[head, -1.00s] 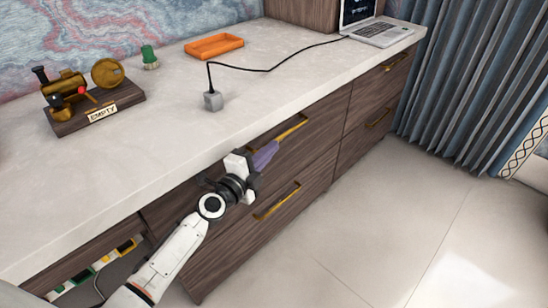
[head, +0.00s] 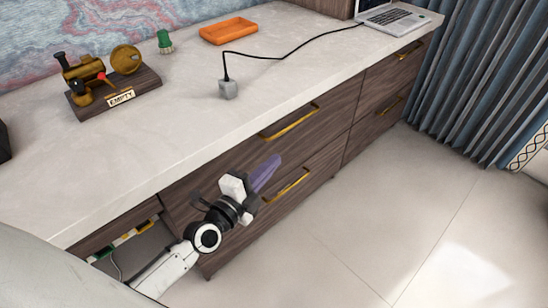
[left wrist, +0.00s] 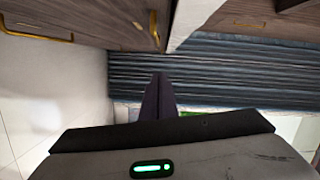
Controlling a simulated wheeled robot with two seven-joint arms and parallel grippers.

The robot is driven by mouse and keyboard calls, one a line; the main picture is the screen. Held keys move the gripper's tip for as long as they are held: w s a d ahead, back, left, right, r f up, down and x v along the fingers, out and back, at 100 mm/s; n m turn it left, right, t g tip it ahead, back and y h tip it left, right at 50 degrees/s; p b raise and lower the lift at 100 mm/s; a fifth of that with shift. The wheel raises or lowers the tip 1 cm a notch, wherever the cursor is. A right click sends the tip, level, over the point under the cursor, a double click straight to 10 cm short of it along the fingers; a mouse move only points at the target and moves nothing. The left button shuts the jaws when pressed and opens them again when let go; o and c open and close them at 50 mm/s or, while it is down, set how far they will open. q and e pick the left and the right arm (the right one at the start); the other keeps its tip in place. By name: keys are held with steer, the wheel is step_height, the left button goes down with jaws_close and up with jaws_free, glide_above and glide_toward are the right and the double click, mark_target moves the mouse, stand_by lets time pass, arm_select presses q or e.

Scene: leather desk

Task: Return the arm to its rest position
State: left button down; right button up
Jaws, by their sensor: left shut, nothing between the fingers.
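My left gripper (head: 268,172) is in front of the desk's drawer fronts in the head view, with its purple fingers together and nothing between them. It is apart from the upper gold drawer handle (head: 289,122) and overlaps the view close to the lower gold handle (head: 287,186); I cannot tell the exact gap there. In the left wrist view the shut fingers (left wrist: 159,97) point toward the blue curtain. My right gripper is not in view.
On the desktop (head: 190,135) stand a brass model on a wooden base marked EMPTY (head: 115,92), a green object (head: 165,41), an orange tray (head: 228,31), a grey cube with a cable (head: 228,89) and a laptop (head: 393,18). The floor (head: 400,210) to the right is clear.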

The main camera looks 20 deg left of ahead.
arm_select(q)
steer(key=s+d+f+n+g+p, duration=0.2)
steer(key=s+f+n+g+p, duration=0.1)
steer(key=s+n, duration=0.5)
steer(key=s+d+f+n+g+p, duration=0.3)
steer(key=s+f+n+g, duration=0.2)
steer(key=s, duration=1)
step_height(320, 180, down, 2)
steer(key=n, duration=0.2)
steer(key=shift+s+n+y, duration=0.2)
steer(key=shift+n+y, duration=0.2)
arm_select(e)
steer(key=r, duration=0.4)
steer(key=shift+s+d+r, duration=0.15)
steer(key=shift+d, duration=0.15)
